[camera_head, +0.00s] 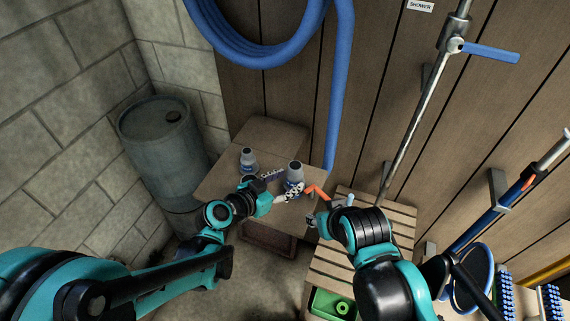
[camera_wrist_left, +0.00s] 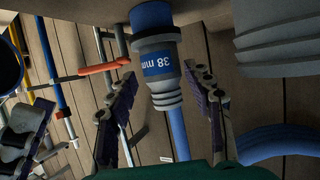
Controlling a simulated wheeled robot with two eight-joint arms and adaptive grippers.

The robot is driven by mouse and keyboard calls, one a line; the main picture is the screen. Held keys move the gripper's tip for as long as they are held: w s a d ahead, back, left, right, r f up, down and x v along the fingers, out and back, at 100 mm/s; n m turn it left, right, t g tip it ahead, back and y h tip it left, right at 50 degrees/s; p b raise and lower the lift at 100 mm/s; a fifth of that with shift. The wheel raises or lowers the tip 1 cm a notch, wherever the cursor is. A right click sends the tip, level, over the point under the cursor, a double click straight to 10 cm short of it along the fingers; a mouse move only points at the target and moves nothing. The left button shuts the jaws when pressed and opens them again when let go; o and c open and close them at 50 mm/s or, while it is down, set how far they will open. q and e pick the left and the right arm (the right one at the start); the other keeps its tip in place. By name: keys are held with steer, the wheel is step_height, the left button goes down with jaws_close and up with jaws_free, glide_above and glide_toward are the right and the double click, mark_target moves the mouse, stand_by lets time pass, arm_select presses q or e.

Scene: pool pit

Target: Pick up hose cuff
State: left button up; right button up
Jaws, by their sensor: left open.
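A hose cuff (camera_head: 294,171) with a grey ribbed end and a blue band stands on the small wooden table (camera_head: 222,180). In the left wrist view, the cuff (camera_wrist_left: 158,66), marked "38 mm", appears upside down between the fingers. A second, similar grey cuff (camera_head: 248,158) stands further left; a large grey ribbed part (camera_wrist_left: 275,55) shows at the wrist view's upper right. My left gripper (camera_head: 283,182) is open, its fingers (camera_wrist_left: 160,75) either side of the marked cuff, with gaps visible. My right gripper (camera_head: 316,217) is near the table's right edge, its jaws unclear.
An orange-handled item (camera_head: 316,190) lies right of the cuff, near my right gripper. A slatted bench (camera_head: 377,209) stands right, with a green tray (camera_head: 322,309) in front. A blue barrel (camera_head: 160,150) stands left. A blue hose (camera_head: 340,90) hangs on the wooden wall.

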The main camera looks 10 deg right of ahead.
mark_target(301, 173)
arm_select(q)
steer(key=shift+x, duration=1)
steer(key=b+x, duration=0.1)
steer(key=x, duration=0.4)
steer(key=shift+w+d+b, duration=0.25)
steer(key=shift+b, duration=0.1)
steer(key=shift+r, duration=0.1)
steer(key=shift+c, duration=0.2)
steer(key=c, duration=1)
